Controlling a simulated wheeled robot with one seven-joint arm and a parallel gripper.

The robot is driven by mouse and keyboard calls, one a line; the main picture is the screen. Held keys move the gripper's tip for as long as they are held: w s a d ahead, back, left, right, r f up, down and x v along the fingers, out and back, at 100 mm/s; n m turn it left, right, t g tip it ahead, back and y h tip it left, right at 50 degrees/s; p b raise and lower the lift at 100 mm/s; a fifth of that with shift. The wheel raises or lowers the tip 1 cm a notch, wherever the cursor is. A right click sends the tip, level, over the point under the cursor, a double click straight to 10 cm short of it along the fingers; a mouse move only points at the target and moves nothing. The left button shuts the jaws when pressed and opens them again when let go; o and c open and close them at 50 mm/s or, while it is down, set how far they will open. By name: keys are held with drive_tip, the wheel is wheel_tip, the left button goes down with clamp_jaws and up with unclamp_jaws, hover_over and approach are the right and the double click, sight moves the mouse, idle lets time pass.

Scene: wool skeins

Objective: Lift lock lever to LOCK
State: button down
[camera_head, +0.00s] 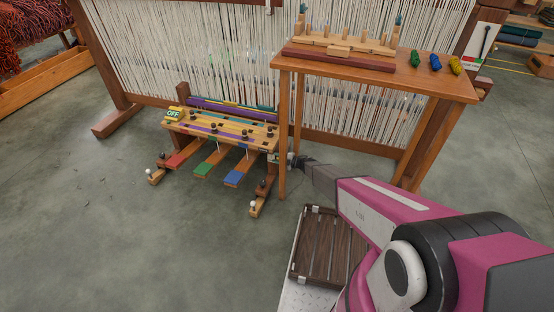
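A low wooden treadle unit (222,128) stands on the floor in front of the loom, with a yellow-green sign (173,114) reading OFF at its left end. A white plate with a dark lever (486,42) is on the loom's right post; its small lettering is unreadable, and I cannot tell whether it is the lock lever. My gripper (292,161) is at the right end of the treadle unit, beside the table's front left leg. Its fingers are small and dark, so I cannot tell whether they are open or hold anything. Any lever there is unclear.
Red, green and blue pedals (204,169) stick out in front of the unit. A wooden table (440,83) with a peg rack (340,50) and small yarn skeins (435,62) stands above my arm. The floor at left is clear.

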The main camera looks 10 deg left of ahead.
drive_tip(key=w+r+m, duration=0.3)
drive_tip(key=r, duration=0.1)
drive_tip(key=shift+w+d, duration=0.15)
drive_tip(key=shift+w, duration=0.25)
drive_tip(key=shift+w+r, duration=0.25)
drive_tip(key=shift+w, duration=0.1)
drive_tip(key=c, duration=0.8)
unclamp_jaws()
approach(274, 147)
drive_tip(key=d, duration=0.4)
drive_tip(key=shift+w+r, duration=0.1)
drive_tip(key=shift+w, duration=0.2)
